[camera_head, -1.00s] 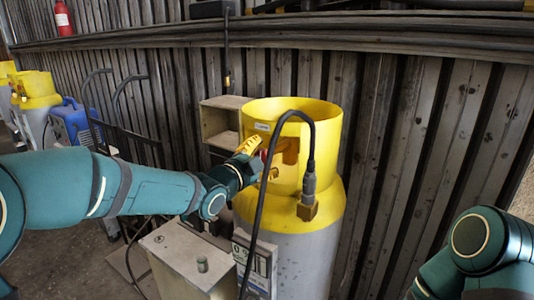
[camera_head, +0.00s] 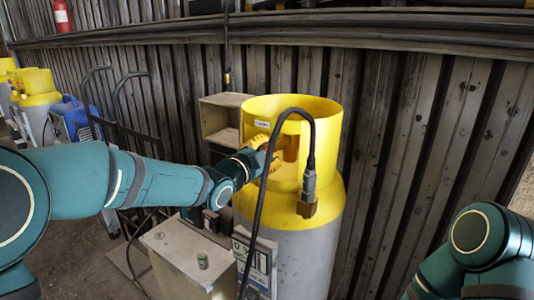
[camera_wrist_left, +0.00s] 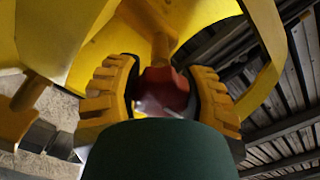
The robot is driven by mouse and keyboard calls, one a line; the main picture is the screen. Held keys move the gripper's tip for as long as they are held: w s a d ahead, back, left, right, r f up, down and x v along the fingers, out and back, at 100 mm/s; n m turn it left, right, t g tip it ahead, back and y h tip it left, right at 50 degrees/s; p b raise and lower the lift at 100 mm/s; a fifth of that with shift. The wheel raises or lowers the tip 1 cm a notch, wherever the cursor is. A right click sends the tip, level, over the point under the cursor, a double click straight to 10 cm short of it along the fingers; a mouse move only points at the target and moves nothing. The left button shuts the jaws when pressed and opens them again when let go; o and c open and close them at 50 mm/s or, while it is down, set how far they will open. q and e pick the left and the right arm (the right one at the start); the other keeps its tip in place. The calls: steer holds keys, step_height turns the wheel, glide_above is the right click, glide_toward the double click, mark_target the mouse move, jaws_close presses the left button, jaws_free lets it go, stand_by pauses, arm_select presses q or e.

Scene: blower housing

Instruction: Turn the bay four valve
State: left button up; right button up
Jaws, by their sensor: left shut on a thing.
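A large grey gas cylinder (camera_head: 300,255) with a yellow shoulder and yellow collar (camera_head: 325,120) stands in the middle of the head view. The valve shows as a yellow-brown stem (camera_wrist_left: 161,48) ending in a red knob (camera_wrist_left: 167,82) in the left wrist view. My left gripper (camera_head: 266,154) reaches into the collar's opening from the left. In the wrist view its yellow ridged fingers (camera_wrist_left: 160,92) are on both sides of the red knob, shut on it. The knob is hidden in the head view. No bay number is readable. My right gripper is outside the frames.
A black hose (camera_head: 260,210) arches over the collar to a connector (camera_head: 309,185) on the cylinder's front. A grey box (camera_head: 185,258) and a gauge panel (camera_head: 252,262) stand below my left arm. A wooden shelf (camera_head: 221,118) and corrugated wall (camera_head: 400,150) are behind.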

arm_select(q)
steer(key=n+b, duration=0.2)
steer(key=n, duration=0.1)
steer(key=shift+f+n, duration=0.1)
steer(key=shift+n, duration=0.2)
steer(key=n+b, duration=0.1)
steer(key=n, duration=0.3)
steer(key=shift+a+b, duration=0.1)
steer(key=shift+b, duration=0.25)
steer(key=n, duration=0.7)
steer(key=shift+n+b, duration=0.35)
steer(key=shift+n, duration=0.05)
steer(key=n, duration=0.5)
steer(key=shift+n+b, duration=0.3)
steer(key=shift+n, duration=0.1)
